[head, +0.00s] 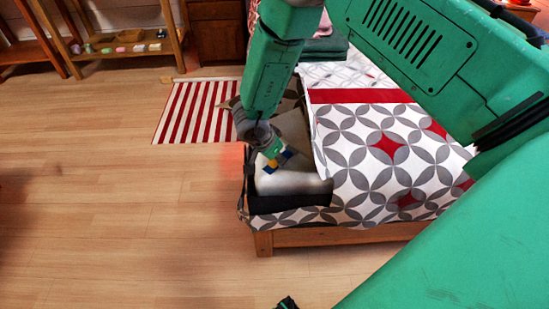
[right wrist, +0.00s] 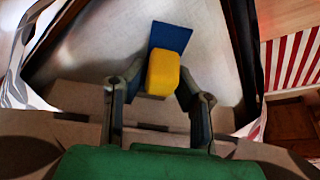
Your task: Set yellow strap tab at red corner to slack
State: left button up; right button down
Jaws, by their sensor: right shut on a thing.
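The yellow strap tab (right wrist: 163,74) is a small rounded block in the right wrist view, with a blue strip (right wrist: 171,37) beyond it. My right gripper (right wrist: 158,80) is shut on the tab, one finger at each side. In the head view the tab (head: 271,164) is a small yellow spot below my right gripper (head: 273,155), over the exposed bed corner. A faint red glow (head: 235,160) lies on the floor beside that corner. A small dark green and black piece at the bottom edge may be part of my left gripper; its fingers cannot be made out.
The bed has a patterned white, grey and red cover (head: 385,180), drawn back from a pale surface (head: 290,184) and a black edge (head: 285,202) at the corner. A striped rug (head: 195,112) lies behind left. Wooden floor (head: 110,200) at left is clear. A shelf (head: 125,47) stands at the back.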

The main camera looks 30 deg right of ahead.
jog(key=shift+w+d+r+p, duration=0.3)
jog(key=shift+d+p, duration=0.3)
jog(key=shift+p, duration=0.05)
jog(key=shift+w+d+f, duration=0.15)
jog(key=shift+d, duration=0.4)
jog(key=c, duration=1.3)
grip_release()
jog(key=shift+d, duration=0.1)
jog(key=shift+a, duration=0.25)
jog(key=v, duration=1.2)
